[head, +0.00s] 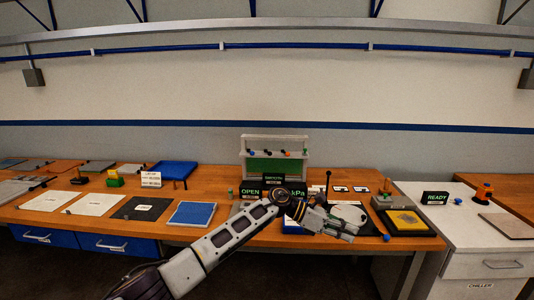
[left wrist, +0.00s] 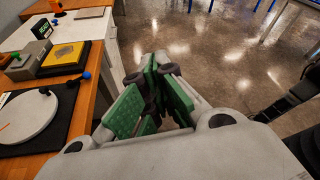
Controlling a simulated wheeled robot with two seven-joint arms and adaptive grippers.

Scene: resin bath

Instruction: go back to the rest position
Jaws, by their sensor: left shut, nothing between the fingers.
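My left gripper (head: 346,229) reaches in from the lower left in the head view, in front of the wooden bench. It also shows in the left wrist view (left wrist: 153,100), with green finger pads close together and nothing between them. It points past the bench edge, above the bare floor. My right gripper is in neither view.
The wooden bench (head: 258,233) carries a blue mat (head: 192,213), white and dark sheets and a rack (head: 274,142). A round white plate (left wrist: 27,116) lies near the gripper. A white chiller cabinet (head: 468,237) stands right, with a READY display (head: 435,198).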

